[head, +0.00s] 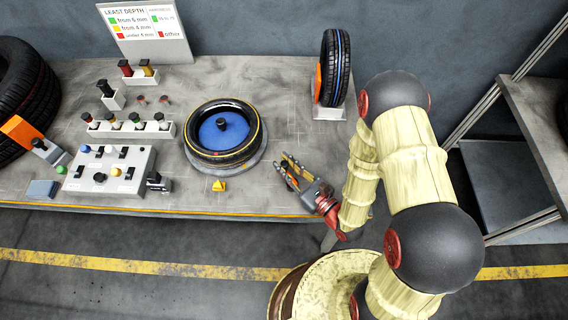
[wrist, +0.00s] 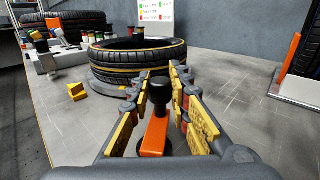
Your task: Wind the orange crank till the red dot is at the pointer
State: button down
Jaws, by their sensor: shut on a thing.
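My gripper (head: 289,168) is low over the bench, just right of the flat tyre. In the wrist view my gripper (wrist: 164,84) has its yellow-padded fingers on both sides of the black knob of the orange crank (wrist: 153,139), shut on it. The crank is mostly hidden by my gripper in the head view. The tyre (head: 198,154) lies flat on a round turntable, around a blue hub (head: 222,133); it also shows in the wrist view (wrist: 115,63). A yellow wedge, seemingly the pointer (head: 219,185), sits at the tyre's front edge. I cannot make out the red dot.
An upright tyre (head: 332,68) stands in a holder behind my gripper. A switch box (head: 110,171) and racks of coloured-top pegs (head: 127,128) fill the bench's left side. A sign (head: 146,33) stands at the back. The bench around the crank is clear.

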jog(key=c, duration=1.7)
grip_release()
jog(key=shift+o, duration=0.2)
jog(key=shift+r, duration=0.1)
notch_tip(320, 180, up, 10)
jog(key=shift+f, duration=0.1)
jog(key=shift+f, duration=0.1)
